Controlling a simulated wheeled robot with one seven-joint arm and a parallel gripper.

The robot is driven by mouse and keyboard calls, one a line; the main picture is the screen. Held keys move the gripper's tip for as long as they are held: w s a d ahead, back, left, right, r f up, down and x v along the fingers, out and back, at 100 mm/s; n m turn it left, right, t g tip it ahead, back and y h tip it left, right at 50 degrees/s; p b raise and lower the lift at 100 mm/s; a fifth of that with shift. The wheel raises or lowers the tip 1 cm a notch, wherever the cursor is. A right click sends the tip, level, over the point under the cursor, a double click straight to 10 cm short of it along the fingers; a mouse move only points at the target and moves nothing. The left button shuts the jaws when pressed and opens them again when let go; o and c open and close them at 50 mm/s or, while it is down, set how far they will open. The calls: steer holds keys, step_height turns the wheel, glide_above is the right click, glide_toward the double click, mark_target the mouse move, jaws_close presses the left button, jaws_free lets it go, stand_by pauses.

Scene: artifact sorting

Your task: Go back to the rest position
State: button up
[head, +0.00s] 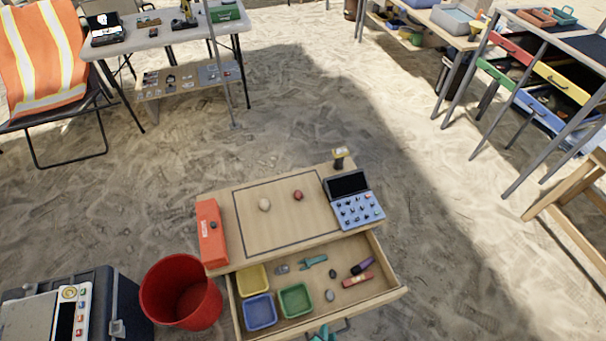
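A teal shape at the bottom edge of the head view, just in front of the open drawer, looks like the tip of my gripper (322,334). Most of it is cut off by the frame, so I cannot tell whether it is open or shut, or whether it touches the drawer handle. The wooden work table (240,226) stands beyond it with its drawer (375,298) pulled out. A pale stone (265,204) and a reddish stone (298,195) lie inside the outlined area on the tabletop.
The drawer holds yellow (252,279), blue (260,311) and green trays (296,300) and small tools. An orange box (211,233) and a grey device (354,202) flank the outline. A red bucket (181,291) and dark case (112,310) stand left. Sand beyond is mostly clear.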

steer(key=s+a+r+n+t, duration=0.2)
steer(key=a+r+n+t, duration=0.1)
steer(key=r, duration=0.6)
steer(key=s+a+r+n+t+y, duration=0.1)
steer(key=s+a+r+n+t, duration=0.2)
steer(key=r, duration=0.5)
steer(key=a+n+t, duration=0.1)
steer(key=n+t, duration=0.1)
steer(key=n, duration=0.1)
steer(key=shift+r+t, duration=0.3)
steer(key=shift+r, duration=0.05)
steer(key=shift+a+n, duration=0.15)
steer(key=shift+n, duration=0.15)
